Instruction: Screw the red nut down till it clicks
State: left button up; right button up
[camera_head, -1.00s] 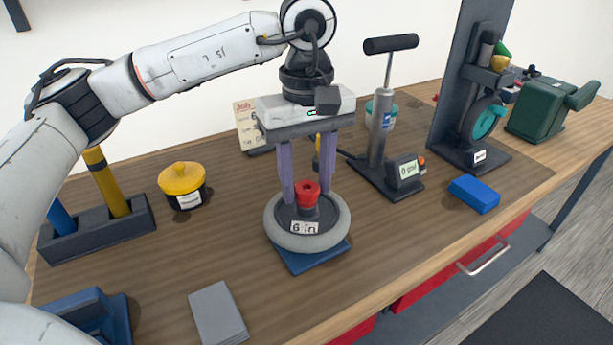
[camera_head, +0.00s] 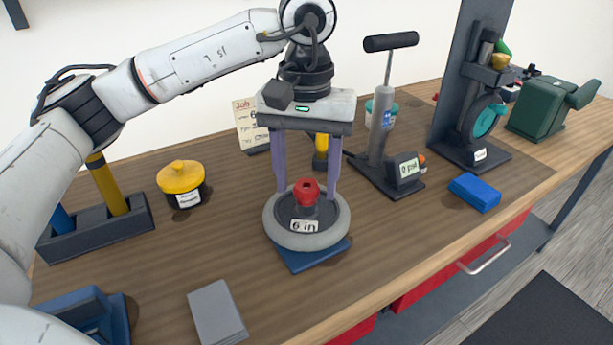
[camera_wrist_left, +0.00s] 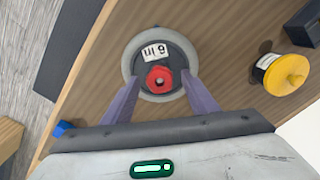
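The red nut (camera_head: 306,191) sits upright on the hub of a grey-tyred wheel (camera_head: 276,226) labelled "6 in", which lies flat on a blue base (camera_head: 312,260). The nut also shows in the left wrist view (camera_wrist_left: 159,79), with a dark hole in its middle. My left gripper (camera_head: 307,190) points down over the wheel, its two purple fingers spread on either side of the nut with clear gaps. In the left wrist view (camera_wrist_left: 161,88) the fingers are also wide apart and hold nothing. My right gripper is not in view.
A yellow-lidded pot (camera_head: 182,182) stands left of the wheel, and a grey pad (camera_head: 217,313) lies at front left. A pump with a gauge (camera_head: 405,170), a blue block (camera_head: 475,191) and a dark upright stand (camera_head: 456,90) are to the right. Bare bench lies around the wheel.

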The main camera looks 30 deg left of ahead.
aim_at(307, 188)
pick_arm(q)
notch_tip(307, 188, up, 10)
jog(key=p, duration=0.1)
jog(key=shift+r, duration=0.2)
dwell(0.3)
